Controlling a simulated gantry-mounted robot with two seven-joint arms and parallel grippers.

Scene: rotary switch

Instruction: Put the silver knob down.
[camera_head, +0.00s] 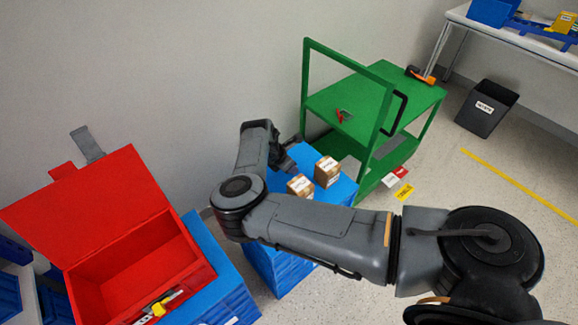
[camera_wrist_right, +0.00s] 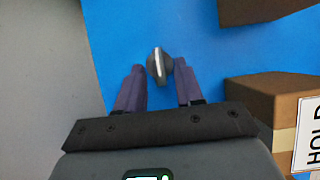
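The silver knob (camera_wrist_right: 158,66) is a small round disc with a raised ridge. In the head view my right gripper (camera_head: 287,158) is over the back left of that top, and the knob cannot be made out there. My left gripper is not in view.
Two labelled cardboard boxes (camera_head: 300,186) (camera_head: 327,171) stand on the blue top, right of the gripper. A green cart (camera_head: 350,105) stands behind to the right. An open red box (camera_head: 140,270) is at left. A grey wall (camera_head: 200,90) is close behind.

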